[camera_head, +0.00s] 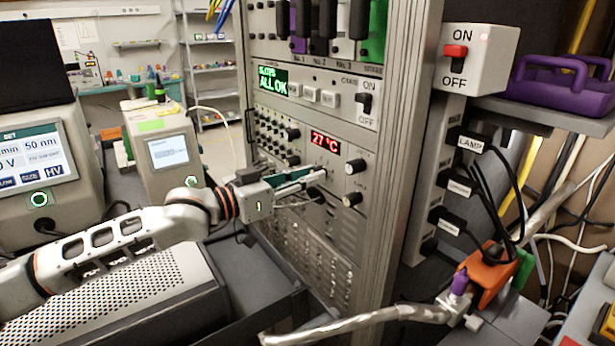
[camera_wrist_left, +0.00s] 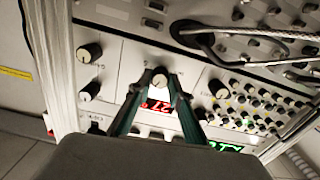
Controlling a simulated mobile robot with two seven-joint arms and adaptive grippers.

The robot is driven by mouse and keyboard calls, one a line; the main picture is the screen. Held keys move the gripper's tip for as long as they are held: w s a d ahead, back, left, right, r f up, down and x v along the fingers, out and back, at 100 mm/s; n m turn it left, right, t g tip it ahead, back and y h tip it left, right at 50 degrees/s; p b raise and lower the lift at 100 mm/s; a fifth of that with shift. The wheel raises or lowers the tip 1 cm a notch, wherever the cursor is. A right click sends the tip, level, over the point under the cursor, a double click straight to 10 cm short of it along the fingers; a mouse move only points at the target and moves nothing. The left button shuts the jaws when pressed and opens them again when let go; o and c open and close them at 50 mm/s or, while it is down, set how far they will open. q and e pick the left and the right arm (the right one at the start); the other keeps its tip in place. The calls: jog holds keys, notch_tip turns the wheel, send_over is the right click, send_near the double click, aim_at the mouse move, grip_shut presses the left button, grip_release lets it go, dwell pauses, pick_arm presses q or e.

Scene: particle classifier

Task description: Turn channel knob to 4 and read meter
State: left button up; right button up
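My left gripper (camera_head: 322,178) reaches in from the left to the grey rack panel (camera_head: 300,215). Its green fingers point at the panel, below the red 27 °C display (camera_head: 325,143). In the left wrist view the same gripper (camera_wrist_left: 161,76) has a small light-capped knob (camera_wrist_left: 160,82) between its fingertips. The fingers stand apart around this knob; whether they touch it is unclear. The number the knob points to is too small to read. In the head view the fingers hide this knob. My right gripper is in neither view.
Two dark knobs (camera_head: 356,166) (camera_head: 352,199) sit right of the display. Rows of small knobs (camera_head: 275,135) lie to its left. A green "ALL OK" screen (camera_head: 273,81) is above. A box with a red ON/OFF switch (camera_head: 480,58) is at right. Grey screened instruments (camera_head: 168,152) stand left.

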pick_arm(q)
grip_shut()
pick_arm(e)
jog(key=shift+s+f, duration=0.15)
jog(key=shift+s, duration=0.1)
